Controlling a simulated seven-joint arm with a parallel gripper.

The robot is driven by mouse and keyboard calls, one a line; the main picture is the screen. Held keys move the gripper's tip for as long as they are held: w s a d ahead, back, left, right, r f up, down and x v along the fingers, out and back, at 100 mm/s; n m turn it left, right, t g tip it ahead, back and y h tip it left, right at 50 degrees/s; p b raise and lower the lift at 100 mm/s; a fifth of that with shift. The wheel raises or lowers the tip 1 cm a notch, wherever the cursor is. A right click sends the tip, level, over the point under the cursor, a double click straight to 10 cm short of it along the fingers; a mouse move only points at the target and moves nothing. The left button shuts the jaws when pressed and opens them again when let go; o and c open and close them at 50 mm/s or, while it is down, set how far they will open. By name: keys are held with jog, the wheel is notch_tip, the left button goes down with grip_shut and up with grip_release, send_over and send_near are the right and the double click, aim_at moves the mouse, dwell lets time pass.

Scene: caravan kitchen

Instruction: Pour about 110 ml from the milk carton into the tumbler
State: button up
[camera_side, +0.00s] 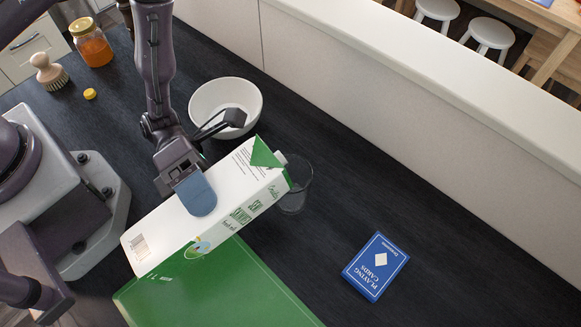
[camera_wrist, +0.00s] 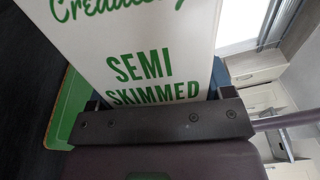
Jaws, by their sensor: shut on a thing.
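My gripper (camera_side: 202,190) is shut on the milk carton (camera_side: 170,236), which is white and green and reads "semi skimmed". The carton is held tilted well over, with its top and spout toward the right. In the wrist view the carton (camera_wrist: 140,50) fills the middle, in front of the gripper (camera_wrist: 160,118). The tumbler (camera_side: 295,190) is clear and stands on the dark counter under the spout end, partly hidden by the carton top. I cannot tell whether milk is flowing or how much is in the tumbler.
A white bowl (camera_side: 210,98) stands behind the carton. A green board (camera_side: 235,290) lies below it. A blue playing-card box (camera_side: 375,266) lies to the right. A honey jar (camera_side: 90,42), a brush (camera_side: 48,72) and a yellow cap (camera_side: 90,94) are at the upper left.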

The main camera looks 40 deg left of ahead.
jog(key=shift+w+r+n, duration=0.15)
jog(key=shift+r+n, duration=1.25)
jog(key=shift+r, duration=0.05)
jog(key=shift+w+r+n, duration=0.1)
jog(key=shift+r+n, duration=0.7)
jog(key=shift+s+a+r+n, duration=0.1)
jog(key=shift+s+r+n, duration=0.2)
jog(key=shift+s, duration=0.3)
jog(key=shift+s+r+n, duration=0.1)
jog(key=shift+r+n, duration=0.1)
jog(key=shift+n, duration=0.1)
dwell(0.5)
dwell(0.5)
jog(key=shift+s+f+m, duration=0.3)
jog(key=shift+f+m, duration=0.5)
jog(key=shift+f, duration=0.1)
jog(key=shift+w+f+m, duration=0.15)
jog(key=shift+f+m, duration=1.45)
jog(key=shift+m, duration=0.2)
jog(key=shift+f, duration=0.15)
